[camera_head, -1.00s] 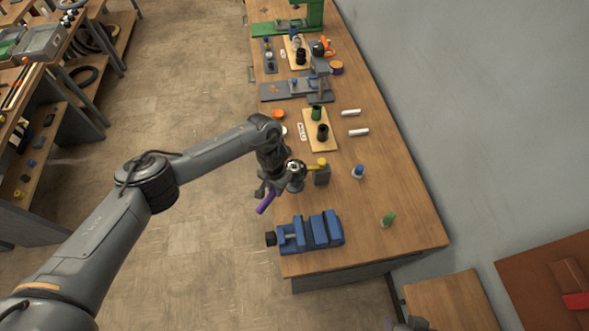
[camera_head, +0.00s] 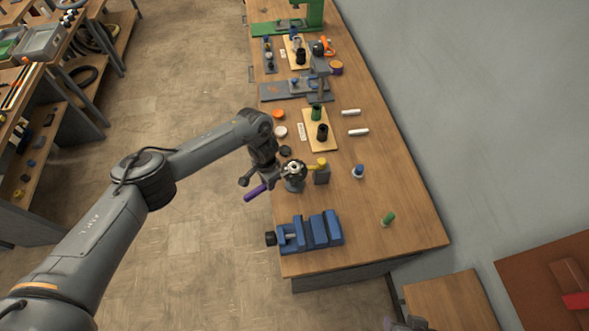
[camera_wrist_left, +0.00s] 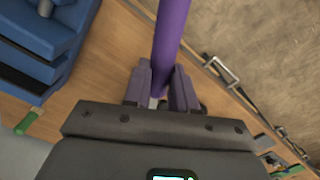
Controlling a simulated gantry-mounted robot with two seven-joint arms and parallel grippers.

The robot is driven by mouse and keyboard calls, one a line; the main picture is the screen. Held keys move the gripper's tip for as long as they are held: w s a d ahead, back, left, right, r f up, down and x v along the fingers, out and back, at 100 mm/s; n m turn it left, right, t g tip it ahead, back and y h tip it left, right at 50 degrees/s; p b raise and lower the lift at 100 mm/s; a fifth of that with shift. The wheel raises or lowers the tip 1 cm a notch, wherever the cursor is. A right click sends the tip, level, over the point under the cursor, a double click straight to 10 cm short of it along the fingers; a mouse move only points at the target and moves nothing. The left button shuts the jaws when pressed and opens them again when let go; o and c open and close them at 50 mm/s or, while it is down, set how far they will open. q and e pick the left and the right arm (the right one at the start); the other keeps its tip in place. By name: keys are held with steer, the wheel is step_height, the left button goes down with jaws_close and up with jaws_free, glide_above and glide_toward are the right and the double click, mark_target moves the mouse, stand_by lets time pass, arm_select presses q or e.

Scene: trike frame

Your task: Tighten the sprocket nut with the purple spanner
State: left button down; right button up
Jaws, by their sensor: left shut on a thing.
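My left gripper (camera_head: 268,180) is shut on the purple spanner (camera_head: 255,192) at the left edge of the bench. The purple handle sticks out down and to the left, past the bench edge. In the left wrist view the purple shaft (camera_wrist_left: 171,35) runs up from between the fingers (camera_wrist_left: 160,88). The sprocket (camera_head: 293,168) sits on a grey stand just right of my left gripper. Its nut is too small to make out. The spanner's working end is hidden, so I cannot tell whether it touches the nut.
A grey block with a yellow-topped handle (camera_head: 321,170) stands right of the sprocket. A blue vise (camera_head: 312,232) is in front, and shows in the left wrist view (camera_wrist_left: 35,38). A blue-topped piece (camera_head: 358,171) and green-handled tool (camera_head: 388,218) lie to the right.

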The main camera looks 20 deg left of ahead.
arm_select(q)
steer(key=shift+a, duration=0.1)
stand_by(0.3)
steer(key=shift+w, duration=0.1)
steer(key=shift+w+a+m, duration=0.3)
steer(key=shift+a+m, duration=0.15)
steer(key=shift+m, duration=0.25)
steer(key=shift+s+d, duration=0.1)
steer(key=shift+s+d+n, duration=0.25)
steer(key=shift+d+n, duration=0.05)
steer(key=shift+n, duration=0.3)
steer(key=c, duration=1.5)
jaws_free()
jaws_close()
